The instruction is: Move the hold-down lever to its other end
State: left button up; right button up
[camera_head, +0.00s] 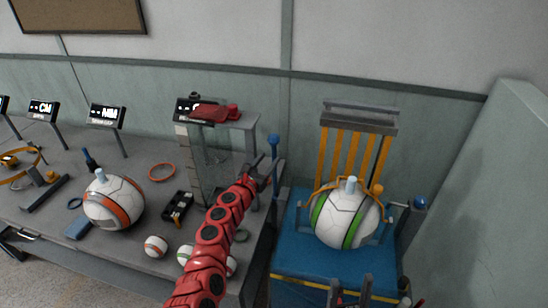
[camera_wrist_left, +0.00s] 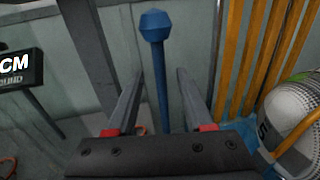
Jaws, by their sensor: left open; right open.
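An upright blue lever with a rounded knob (camera_head: 273,140) stands at the left side of the ball press; I take it for the hold-down lever. It also shows in the left wrist view (camera_wrist_left: 155,26), its shaft lined up between my open fingers. My left gripper (camera_head: 260,170) is open beside the lever, low on its shaft; I cannot tell whether they touch. My right gripper (camera_head: 350,291) is open and empty at the bottom edge, in front of the press.
The press has a blue base (camera_head: 293,250) and a blue-knobbed handle (camera_head: 420,202) at its right. The grey table (camera_head: 140,245) at left bears a white-and-orange ball (camera_head: 114,202), small balls and a stand with a red cloth (camera_head: 212,112). A wall closes the right.

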aim_at(273, 154)
pick_arm(q)
jog(key=b+x, duration=0.2)
jog(key=x, duration=0.1)
jog(key=shift+d+f+b, duration=0.2)
jog(key=shift+f+b, duration=0.1)
jog(key=shift+f, duration=0.05)
jog(key=shift+w+d+r+b, duration=0.1)
jog(key=shift+w+d+b, duration=0.1)
jog(key=shift+w+b, duration=0.45)
jog(key=shift+w+d+r, duration=0.15)
jog(key=shift+w+r, duration=0.2)
grip_shut()
jog(key=shift+f, duration=0.1)
dwell(0.4)
